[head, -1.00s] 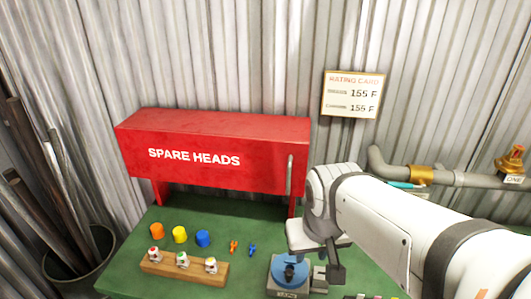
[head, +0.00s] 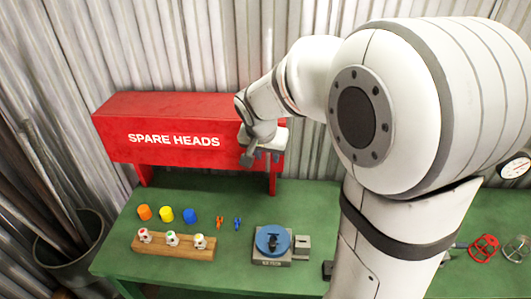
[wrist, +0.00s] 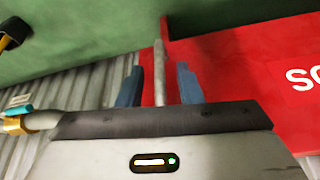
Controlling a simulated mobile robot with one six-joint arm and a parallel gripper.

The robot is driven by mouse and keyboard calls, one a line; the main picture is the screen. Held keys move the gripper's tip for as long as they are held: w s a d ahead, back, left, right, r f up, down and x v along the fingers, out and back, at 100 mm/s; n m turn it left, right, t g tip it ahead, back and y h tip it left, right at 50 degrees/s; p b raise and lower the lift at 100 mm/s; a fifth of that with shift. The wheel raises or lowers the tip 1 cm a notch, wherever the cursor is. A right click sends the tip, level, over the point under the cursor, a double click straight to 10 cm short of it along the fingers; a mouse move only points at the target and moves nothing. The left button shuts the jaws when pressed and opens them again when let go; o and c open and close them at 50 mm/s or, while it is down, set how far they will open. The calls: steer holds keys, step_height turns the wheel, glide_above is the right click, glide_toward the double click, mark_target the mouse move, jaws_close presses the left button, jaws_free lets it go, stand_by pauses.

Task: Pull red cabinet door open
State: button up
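The red cabinet (head: 150,120) marked "SPARE HEADS" stands on legs on the green bench in the head view. Its front door (head: 160,152) looks shut. My gripper (head: 262,157) is at the right end of the door and hides the handle in the head view. In the wrist view the grey bar handle (wrist: 160,72) lies between the two blue-grey fingers of my gripper (wrist: 161,85). A gap shows on both sides of the handle, so the gripper is open around it. The red door face (wrist: 245,75) fills the right of the wrist view.
The green bench (head: 215,275) carries orange, yellow and blue caps, a wooden block (head: 172,246) with small heads, two small clips and a blue round fixture (head: 272,240). Red valve wheels (head: 484,248) lie at right. A corrugated wall stands behind; a bin of pipes (head: 75,250) is at left.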

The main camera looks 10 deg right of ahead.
steer(key=shift+x, duration=1)
steer(key=shift+c, duration=0.3)
jaws_close()
